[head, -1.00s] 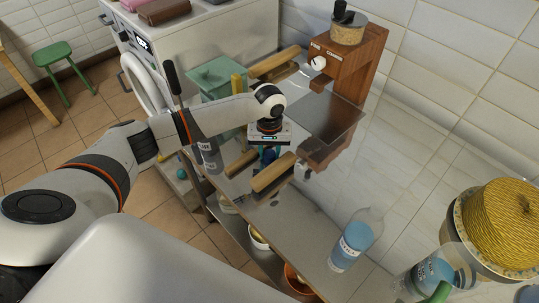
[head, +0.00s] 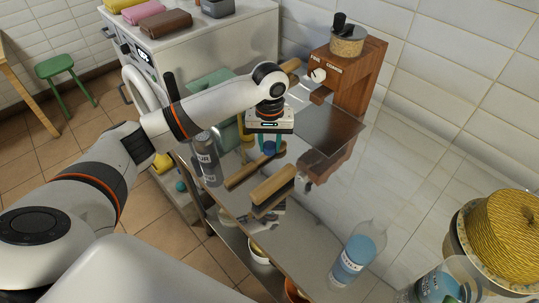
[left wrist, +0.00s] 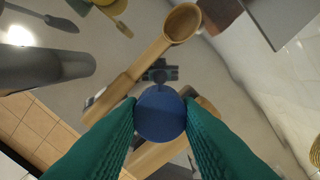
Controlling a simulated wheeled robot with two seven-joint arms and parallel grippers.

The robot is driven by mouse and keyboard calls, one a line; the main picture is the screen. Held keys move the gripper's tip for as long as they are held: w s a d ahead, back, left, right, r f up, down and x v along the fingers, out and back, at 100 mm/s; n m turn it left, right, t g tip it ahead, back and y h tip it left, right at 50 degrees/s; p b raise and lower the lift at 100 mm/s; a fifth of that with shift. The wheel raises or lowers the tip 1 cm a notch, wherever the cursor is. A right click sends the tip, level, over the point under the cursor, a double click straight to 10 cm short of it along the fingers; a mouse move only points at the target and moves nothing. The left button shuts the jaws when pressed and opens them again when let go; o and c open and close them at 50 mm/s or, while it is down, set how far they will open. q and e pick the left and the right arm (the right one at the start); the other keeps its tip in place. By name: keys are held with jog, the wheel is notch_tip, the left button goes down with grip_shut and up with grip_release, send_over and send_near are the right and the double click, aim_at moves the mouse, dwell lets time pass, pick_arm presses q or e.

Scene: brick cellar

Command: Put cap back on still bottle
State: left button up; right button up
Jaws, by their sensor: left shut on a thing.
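My left gripper (head: 270,146) is shut on a small blue cap (head: 269,148), above the metal counter near the wooden-handled tools. In the left wrist view the round blue cap (left wrist: 160,113) sits between the two green fingertips (left wrist: 160,120). A clear bottle (head: 357,252) with blue contents and a white label stands upright at the front of the counter, right of and nearer than the gripper. Its label is too small to read surely. Another clear container with blue contents (head: 437,280) is at the lower right, partly cut off. My right gripper is not in view.
A wooden brush (head: 272,190) and a wooden scoop (left wrist: 182,22) lie below the gripper. A dark can (head: 205,150) stands left. A wooden grinder (head: 355,75) stands behind, and a yellow woven dome (head: 505,230) at right. The counter between gripper and bottle looks clear.

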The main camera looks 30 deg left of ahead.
pick_arm(q)
jog(key=shift+r, duration=0.65)
jog(key=s+d+r+m, duration=0.1)
jog(key=s+d+m, duration=0.1)
jog(key=s, duration=0.5)
jog(key=s+d+r+m, duration=0.2)
jog(key=s+d+m, duration=0.1)
jog(key=s, duration=0.5)
jog(key=shift+s+d+r, duration=0.2)
jog(key=shift+d, duration=0.6)
